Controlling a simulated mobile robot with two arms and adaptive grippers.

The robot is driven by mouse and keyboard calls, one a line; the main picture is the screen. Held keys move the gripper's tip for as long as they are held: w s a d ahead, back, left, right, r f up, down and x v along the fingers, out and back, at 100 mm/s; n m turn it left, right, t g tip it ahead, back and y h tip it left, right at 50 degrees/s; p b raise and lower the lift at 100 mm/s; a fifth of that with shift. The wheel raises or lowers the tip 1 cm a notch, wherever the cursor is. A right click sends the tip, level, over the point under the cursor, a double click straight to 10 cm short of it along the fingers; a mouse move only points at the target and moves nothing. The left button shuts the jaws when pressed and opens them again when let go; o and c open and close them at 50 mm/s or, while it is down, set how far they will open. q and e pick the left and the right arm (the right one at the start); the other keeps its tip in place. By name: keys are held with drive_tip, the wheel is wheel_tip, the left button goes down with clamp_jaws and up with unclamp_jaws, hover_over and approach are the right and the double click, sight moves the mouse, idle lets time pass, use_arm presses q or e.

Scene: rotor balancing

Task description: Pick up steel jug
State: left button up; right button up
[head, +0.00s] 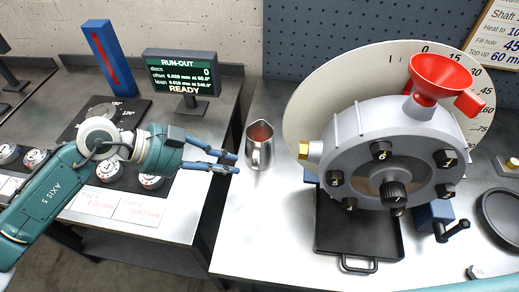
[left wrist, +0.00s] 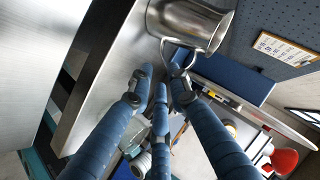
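The steel jug (head: 265,153) stands upright on the metal bench, with something reddish showing inside its mouth. Its handle faces the front in the head view. My left gripper (head: 234,163) is just left of the jug, with its blue fingers spread and pointing at it. In the left wrist view the jug (left wrist: 190,22) fills the top, and its handle lies just beyond the fingertips of the left gripper (left wrist: 160,85). The fingers are apart with nothing held between them. My right gripper is not in view.
A large grey rotor housing (head: 345,158) with a red funnel (head: 440,75) stands right of the jug, above a black tray (head: 335,235). The run-out display (head: 182,72) is on the left bench. A gap separates the benches. Bare bench lies in front of the jug.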

sight(254, 167)
use_arm(q)
drive_tip(key=x, duration=0.3)
drive_tip(key=shift+d, duration=0.1)
drive_tip(key=p+x, duration=0.1)
drive_tip(key=x, duration=0.3)
drive_tip(key=shift+d+r+p, duration=0.15)
drive_tip(key=shift+d+p, duration=0.05)
drive_tip(key=shift+p, duration=0.15)
drive_tip(key=shift+d+f, duration=0.35)
clamp_jaws()
